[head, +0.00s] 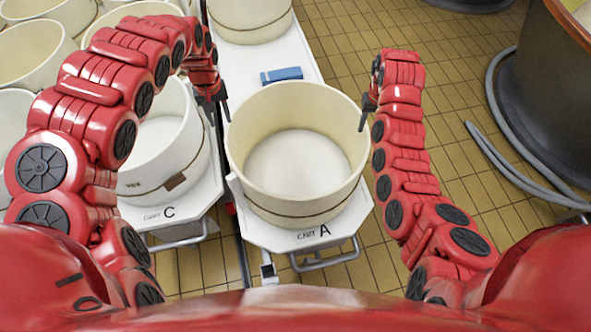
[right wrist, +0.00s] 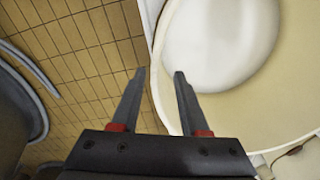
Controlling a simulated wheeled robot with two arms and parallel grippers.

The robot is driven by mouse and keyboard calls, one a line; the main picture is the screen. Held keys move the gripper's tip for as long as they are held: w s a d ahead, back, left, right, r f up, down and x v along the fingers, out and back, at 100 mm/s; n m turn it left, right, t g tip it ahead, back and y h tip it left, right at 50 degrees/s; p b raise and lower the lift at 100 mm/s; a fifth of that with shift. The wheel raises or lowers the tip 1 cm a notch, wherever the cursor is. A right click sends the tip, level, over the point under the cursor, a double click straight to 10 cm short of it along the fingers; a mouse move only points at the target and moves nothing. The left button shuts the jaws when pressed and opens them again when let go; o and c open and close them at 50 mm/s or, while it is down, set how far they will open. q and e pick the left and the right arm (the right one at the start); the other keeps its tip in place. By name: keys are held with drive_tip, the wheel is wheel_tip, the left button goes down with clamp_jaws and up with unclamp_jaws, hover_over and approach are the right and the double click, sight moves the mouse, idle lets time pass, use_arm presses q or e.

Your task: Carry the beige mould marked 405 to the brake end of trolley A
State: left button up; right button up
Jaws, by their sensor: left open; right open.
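A large beige mould (head: 298,150), open and round with a brown band near its base, stands upright on the near end of trolley A (head: 318,236). I can read no number on its visible side. My left gripper (head: 218,106) is open at its left rim. My right gripper (head: 365,112) is open at its right rim. In the right wrist view, the mould's rim (right wrist: 157,95) passes between the open fingers of the right gripper (right wrist: 157,77). I cannot tell whether either gripper touches the mould.
A blue block (head: 282,75) lies on trolley A behind the mould, and another mould (head: 250,20) stands further back. Trolley C (head: 190,212) with a pale mould (head: 165,150) stands close on the left. A dark vat (head: 550,100) and grey hose (head: 500,150) are at right.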

drive_tip(key=shift+r, duration=0.75)
use_arm(q)
drive_tip(key=shift+d, duration=0.1)
use_arm(e)
drive_tip(key=shift+d, duration=0.1)
